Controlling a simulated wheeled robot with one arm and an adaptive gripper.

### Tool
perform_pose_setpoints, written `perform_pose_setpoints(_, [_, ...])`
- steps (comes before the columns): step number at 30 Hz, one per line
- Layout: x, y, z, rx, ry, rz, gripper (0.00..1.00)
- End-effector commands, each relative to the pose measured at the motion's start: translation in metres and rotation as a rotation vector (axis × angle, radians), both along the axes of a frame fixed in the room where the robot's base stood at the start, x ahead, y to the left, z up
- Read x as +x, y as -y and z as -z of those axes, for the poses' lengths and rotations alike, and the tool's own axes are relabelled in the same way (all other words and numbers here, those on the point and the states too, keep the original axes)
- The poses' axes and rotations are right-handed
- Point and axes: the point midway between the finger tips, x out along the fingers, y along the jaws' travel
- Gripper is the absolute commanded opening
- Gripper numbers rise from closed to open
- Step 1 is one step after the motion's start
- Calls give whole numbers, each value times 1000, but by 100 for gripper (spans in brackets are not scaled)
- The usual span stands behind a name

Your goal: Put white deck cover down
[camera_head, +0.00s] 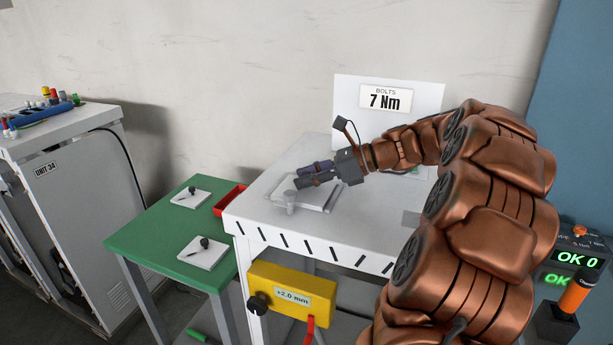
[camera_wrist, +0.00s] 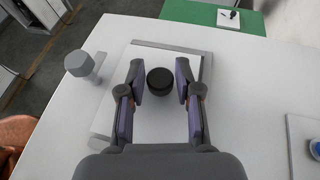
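A white cover (camera_wrist: 158,123) with a round black knob (camera_wrist: 159,82) lies flat against a grey-edged frame (camera_wrist: 208,68) on the white table in the wrist view. In the head view the plate (camera_head: 318,204) shows partly beneath my gripper. My gripper (camera_wrist: 160,78) is open, with one finger on each side of the knob and a visible gap on both sides. In the head view my gripper (camera_head: 304,175) is low above the plate, and the knob is hidden there.
A grey round-headed post (camera_wrist: 80,65) stands beside the frame. A green table (camera_head: 150,236) on the left holds two white plates with black knobs (camera_head: 190,198) (camera_head: 203,252) and borders a red tray (camera_head: 232,200). A "7 Nm" sign board (camera_head: 420,95) stands behind. The white table's front left (camera_head: 250,215) is clear.

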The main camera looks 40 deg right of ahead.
Motion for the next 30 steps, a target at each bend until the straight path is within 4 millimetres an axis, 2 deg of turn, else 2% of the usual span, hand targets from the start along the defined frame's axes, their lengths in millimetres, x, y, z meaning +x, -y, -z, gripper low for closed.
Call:
perform_pose_setpoints(1, [0,0,0,0,0,0,42])
perform_pose_setpoints(3, [0,0,0,0,0,0,49])
perform_pose_setpoints(14, [0,0,-3,-2,1,0,50])
perform_pose_setpoints(17, [-5,7,-6,-3,3,2,50])
perform_pose_setpoints(30, [-53,55,-33,-2,2,2,50])
